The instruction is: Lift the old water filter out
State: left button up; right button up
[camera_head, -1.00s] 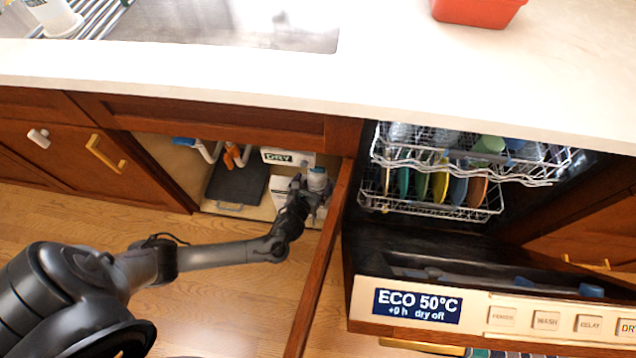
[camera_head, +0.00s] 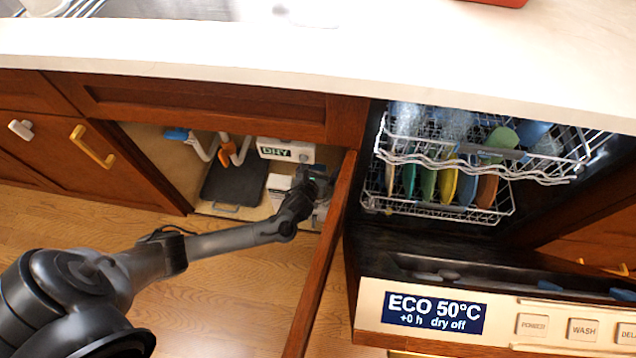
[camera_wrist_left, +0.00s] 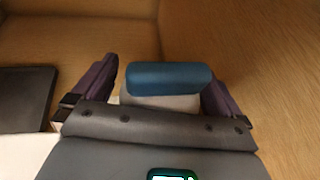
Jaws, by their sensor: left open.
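The water filter (camera_wrist_left: 168,78), a white body with a blue top, stands in the open cabinet under the sink. In the left wrist view it shows between my left gripper's fingers (camera_wrist_left: 162,70), with a dark finger on each side. The gripper is open around its top. In the head view my left gripper (camera_head: 320,180) reaches into the cabinet's right end and mostly hides the filter. The filter's lower part is hidden in both views. My right gripper is in neither view.
The open cabinet door (camera_head: 322,265) stands close to the right of my left arm. A white box marked DRY (camera_head: 286,150), pipes with an orange part (camera_head: 226,152) and a dark panel (camera_head: 234,185) are inside. The open dishwasher (camera_head: 450,260) is further right.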

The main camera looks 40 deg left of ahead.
pick_arm(q)
jog(key=shift+s, duration=0.1)
jog(key=shift+c, duration=0.2)
jog(key=shift+c, duration=1.2)
jog(key=c, duration=1.4)
jog(key=shift+c, duration=0.7)
jog(key=shift+r, duration=0.2)
